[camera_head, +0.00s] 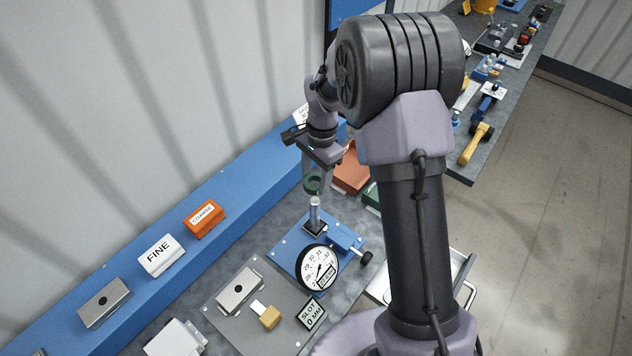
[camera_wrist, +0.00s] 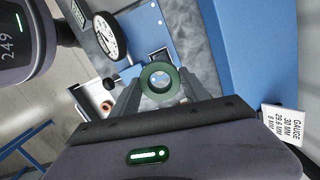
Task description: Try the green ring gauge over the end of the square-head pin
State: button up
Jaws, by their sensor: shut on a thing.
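The green ring gauge (camera_head: 313,190) is held between the fingertips of my gripper (camera_head: 317,178), in the air just above the grey pin. In the wrist view my gripper (camera_wrist: 160,88) is shut on the ring gauge (camera_wrist: 145,83), whose open hole faces the camera. The square-head pin (camera_head: 315,215) stands upright with its round end up on the blue fixture (camera_head: 288,253). The ring appears apart from the pin top, with a small gap in the head view. In the wrist view the ring hides most of the pin, so exact alignment cannot be told.
A round dial gauge (camera_head: 320,267) stands on the fixture's front side, close to the pin. A grey plate (camera_head: 225,308) with a metal block is at front left. FINE (camera_head: 161,256) and orange COARSE (camera_head: 204,219) blocks sit on the blue ledge. A reddish tray (camera_head: 352,178) lies behind.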

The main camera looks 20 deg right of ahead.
aim_at(315, 200)
jog(key=shift+w+r, duration=0.1)
jog(key=shift+s, duration=0.35)
notch_tip(315, 200, down, 5)
jog(key=b, duration=0.4)
jog(key=shift+w, duration=0.1)
jog(key=shift+r, duration=0.1)
jog(key=shift+f, duration=2)
dwell(1.9)
dwell(0.9)
jog(key=shift+r, duration=3.95)
